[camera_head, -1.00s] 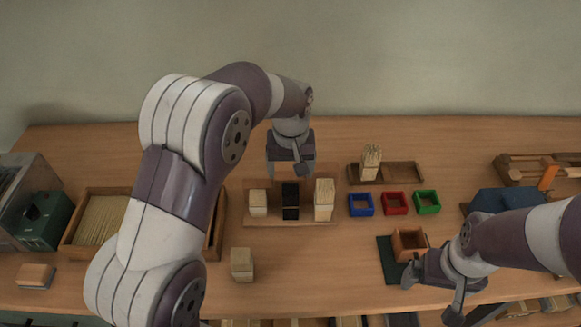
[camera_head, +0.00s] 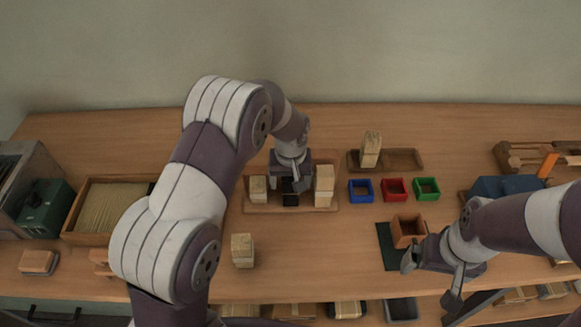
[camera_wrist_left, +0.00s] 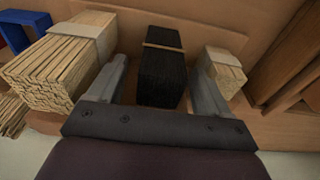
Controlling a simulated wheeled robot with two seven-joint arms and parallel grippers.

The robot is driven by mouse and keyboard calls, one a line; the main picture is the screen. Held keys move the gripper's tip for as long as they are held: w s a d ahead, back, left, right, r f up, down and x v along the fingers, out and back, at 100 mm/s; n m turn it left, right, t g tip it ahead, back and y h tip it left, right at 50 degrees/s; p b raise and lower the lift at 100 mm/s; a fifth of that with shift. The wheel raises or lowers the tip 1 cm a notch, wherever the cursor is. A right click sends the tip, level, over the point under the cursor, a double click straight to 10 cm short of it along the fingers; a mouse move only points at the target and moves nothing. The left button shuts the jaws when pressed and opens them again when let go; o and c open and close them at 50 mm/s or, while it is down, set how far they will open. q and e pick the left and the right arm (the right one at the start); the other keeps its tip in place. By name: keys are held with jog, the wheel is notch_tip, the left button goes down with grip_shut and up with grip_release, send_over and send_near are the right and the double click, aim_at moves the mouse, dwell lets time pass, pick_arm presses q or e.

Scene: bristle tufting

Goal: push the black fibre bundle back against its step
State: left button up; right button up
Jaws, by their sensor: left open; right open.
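The black fibre bundle (camera_head: 290,199) stands in the wooden holder (camera_head: 262,208) between a short pale bundle (camera_head: 258,189) and a taller pale bundle (camera_head: 324,187). My left gripper (camera_head: 292,186) is at the black bundle and hides part of it in the head view. In the left wrist view the black bundle (camera_wrist_left: 161,70), with a tan band, lies between the two open fingers. A gap shows on each side of it. Whether the bundle touches its step cannot be told. My right gripper (camera_head: 432,280) is open and empty at the right front.
Blue (camera_head: 361,190), red (camera_head: 395,189) and green (camera_head: 427,188) boxes stand right of the holder. A pale block (camera_head: 242,250) stands in front of it. A wooden box (camera_head: 407,232) is near my right gripper. The pale bundles lie close outside my left fingers.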

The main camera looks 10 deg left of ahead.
pick_arm(q)
jog(key=shift+w+f, duration=0.1)
jog(key=shift+f, duration=0.7)
jog(key=c, duration=1.1)
jog(key=shift+w+a, duration=0.1)
pick_arm(e)
jog(key=shift+r, duration=0.1)
pick_arm(q)
jog(key=shift+w+r, duration=0.1)
jog(key=shift+w, duration=0.1)
jog(key=shift+w+a, duration=0.15)
jog(key=shift+w, duration=0.25)
pick_arm(e)
jog(key=shift+w, duration=0.45)
